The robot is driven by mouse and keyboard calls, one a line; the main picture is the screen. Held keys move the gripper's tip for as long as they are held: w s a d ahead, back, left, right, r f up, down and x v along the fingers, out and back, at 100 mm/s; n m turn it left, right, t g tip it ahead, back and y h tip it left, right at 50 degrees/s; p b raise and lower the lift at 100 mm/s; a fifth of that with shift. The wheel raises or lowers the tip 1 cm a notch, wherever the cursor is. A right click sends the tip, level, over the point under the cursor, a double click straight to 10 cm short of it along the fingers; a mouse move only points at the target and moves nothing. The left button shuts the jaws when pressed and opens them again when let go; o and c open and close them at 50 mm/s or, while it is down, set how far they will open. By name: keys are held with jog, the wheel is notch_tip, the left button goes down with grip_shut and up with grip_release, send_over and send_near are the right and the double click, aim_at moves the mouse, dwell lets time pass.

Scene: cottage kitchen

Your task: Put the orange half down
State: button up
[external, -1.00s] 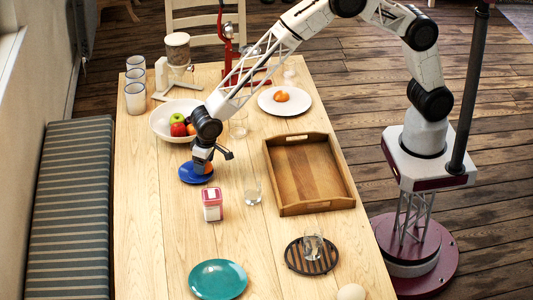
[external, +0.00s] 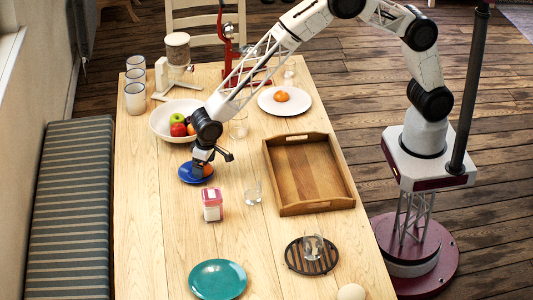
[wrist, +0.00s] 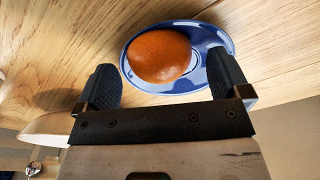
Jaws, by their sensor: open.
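The orange half (wrist: 160,57) rests on a small blue plate (wrist: 213,38) in the wrist view, its rounded peel side showing. In the external view the orange half (external: 207,169) shows just beside my gripper's fingers, on the blue plate (external: 188,177). My gripper (wrist: 166,88) is open, with one dark finger at each side and the orange half between and just beyond them. A gap shows between each finger and the orange half. In the external view my gripper (external: 201,168) is low over the plate and hides part of it.
A white fruit bowl (external: 160,128) stands just behind the gripper. A red-and-white container (external: 212,205) and a clear glass (external: 253,192) stand in front. A wooden tray (external: 284,209) lies to the right. A white plate (external: 301,107) holds another orange piece.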

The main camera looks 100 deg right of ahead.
aim_at(209, 166)
jog(key=shift+r, duration=0.1)
notch_tip(209, 166, up, 13)
jog(key=s, duration=0.1)
jog(key=shift+s+a, duration=0.15)
jog(key=shift+a, duration=0.2)
dwell(0.8)
jog(key=s+d+r+n, duration=0.1)
jog(key=s+d+r, duration=0.2)
jog(key=s+r, duration=0.5)
jog(key=s+d+r+n, duration=0.1)
jog(key=s+d+r, duration=0.3)
jog(key=s, duration=0.6)
jog(key=s+d+r+n, duration=0.1)
jog(key=s+d+r, duration=0.2)
jog(key=s+r, duration=0.55)
jog(key=s+d+n, duration=0.1)
jog(key=s+d, duration=0.1)
jog(key=s, duration=1.3)
jog(key=s+d+n+t, duration=0.1)
jog(key=s+d, duration=0.1)
jog(key=s, duration=1.4)
jog(key=shift+s+f+n, duration=0.3)
jog(key=shift+f, duration=0.05)
